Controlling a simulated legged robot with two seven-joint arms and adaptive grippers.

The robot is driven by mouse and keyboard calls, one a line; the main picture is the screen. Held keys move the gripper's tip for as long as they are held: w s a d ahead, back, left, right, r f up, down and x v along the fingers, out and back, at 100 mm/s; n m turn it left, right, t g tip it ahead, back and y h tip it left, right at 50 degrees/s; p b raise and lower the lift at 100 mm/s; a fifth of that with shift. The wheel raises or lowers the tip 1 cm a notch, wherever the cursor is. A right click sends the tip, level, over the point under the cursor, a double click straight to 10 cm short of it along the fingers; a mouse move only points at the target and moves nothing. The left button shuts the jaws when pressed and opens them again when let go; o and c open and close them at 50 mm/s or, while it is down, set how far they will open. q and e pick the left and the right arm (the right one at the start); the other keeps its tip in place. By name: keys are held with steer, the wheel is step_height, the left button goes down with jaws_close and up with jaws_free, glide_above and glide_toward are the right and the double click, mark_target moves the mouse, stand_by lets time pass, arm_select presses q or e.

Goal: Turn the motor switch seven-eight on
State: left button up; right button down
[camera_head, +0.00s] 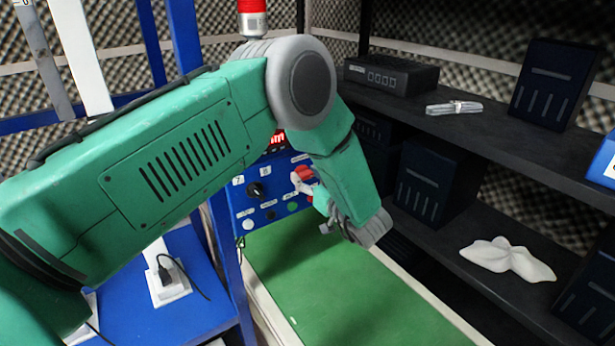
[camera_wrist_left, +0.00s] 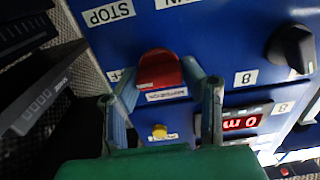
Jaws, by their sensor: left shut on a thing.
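A red switch (camera_wrist_left: 160,70) sits on the blue control panel (camera_wrist_left: 215,25) in the left wrist view, with a partly hidden label ending in F beside it. My left gripper (camera_wrist_left: 157,82) has one finger on each side of the switch and is shut on it. In the head view, the red switch (camera_head: 304,173) shows at the panel's right side, partly covered by my left gripper (camera_head: 302,184). A black knob (camera_head: 257,190) is left of it, near labels 7 and 8. The knob (camera_wrist_left: 292,48) also shows in the wrist view. My right gripper is out of view.
A green surface (camera_head: 330,285) lies in front of the panel. A dark shelf (camera_head: 465,125) on the right holds a black box (camera_head: 391,75) and a clear packet (camera_head: 454,108). A white cloth-like piece (camera_head: 507,259) lies on the lower shelf. A blue table (camera_head: 190,310) with a socket is left.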

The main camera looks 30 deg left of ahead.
arm_select(q)
steer(key=n, duration=0.4)
steer(key=shift+n, duration=0.4)
steer(key=n+b, duration=0.1)
steer(key=n, duration=0.3)
steer(key=shift+s+f+n, duration=0.1)
steer(key=shift+f+n, duration=0.05)
steer(key=shift+n, duration=0.15)
steer(key=n+b, duration=0.1)
steer(key=n, duration=0.3)
steer(key=shift+f, duration=0.1)
steer(key=shift+s+f+n+b, duration=0.1)
steer(key=shift+n+b, duration=0.85)
steer(key=shift+n, duration=1.15)
steer(key=o, duration=1.1)
steer(key=shift+o, duration=0.2)
